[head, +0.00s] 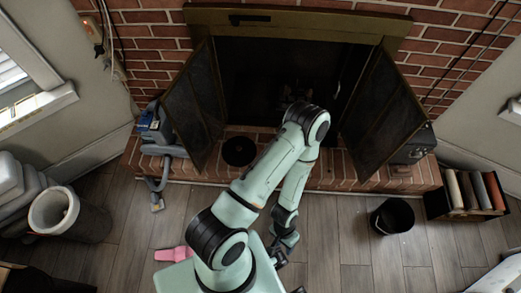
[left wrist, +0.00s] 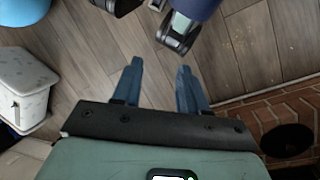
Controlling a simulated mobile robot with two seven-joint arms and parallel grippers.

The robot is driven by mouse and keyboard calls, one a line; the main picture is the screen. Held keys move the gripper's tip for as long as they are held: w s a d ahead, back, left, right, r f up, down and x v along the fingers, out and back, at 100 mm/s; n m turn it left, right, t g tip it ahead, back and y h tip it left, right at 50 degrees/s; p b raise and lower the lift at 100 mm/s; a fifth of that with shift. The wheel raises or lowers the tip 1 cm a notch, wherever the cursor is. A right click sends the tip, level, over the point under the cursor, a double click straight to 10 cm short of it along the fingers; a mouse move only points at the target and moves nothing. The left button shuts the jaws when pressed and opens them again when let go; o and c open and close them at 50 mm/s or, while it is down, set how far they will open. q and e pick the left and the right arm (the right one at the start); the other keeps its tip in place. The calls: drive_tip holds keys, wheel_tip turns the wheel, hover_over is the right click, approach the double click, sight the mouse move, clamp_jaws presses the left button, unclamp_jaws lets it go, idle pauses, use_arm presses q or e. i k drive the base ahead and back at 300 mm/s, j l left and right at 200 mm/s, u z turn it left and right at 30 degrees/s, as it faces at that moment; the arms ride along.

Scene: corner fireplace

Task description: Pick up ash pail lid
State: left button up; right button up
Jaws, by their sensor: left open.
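The ash pail lid, a flat black disc (head: 239,151), lies on the brick hearth in front of the fireplace opening, left of centre. It also shows as a dark disc (left wrist: 287,140) at the lower right of the left wrist view. My left gripper (left wrist: 157,76) is open, with its two blue-grey fingers apart and nothing between them. It hangs over the wood floor, clear of the lid. In the head view the left arm bends up over the hearth edge and back down. The black pail (head: 392,216) stands on the floor at right.
The fireplace doors (head: 193,105) stand open on both sides. A blue vacuum (head: 157,130) sits at the hearth's left end.

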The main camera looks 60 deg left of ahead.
sight(238, 151)
drive_tip(key=k+l+u, duration=0.15)
drive_tip(key=u, duration=2.35)
drive_tip(key=z, duration=2.45)
drive_tip(key=i+j+u, duration=0.2)
drive_tip(key=j+u, duration=0.25)
drive_tip(key=i+j+u, duration=0.3)
drive_tip(key=u, duration=0.15)
drive_tip(key=i+j+u, duration=0.3)
drive_tip(key=u, duration=0.15)
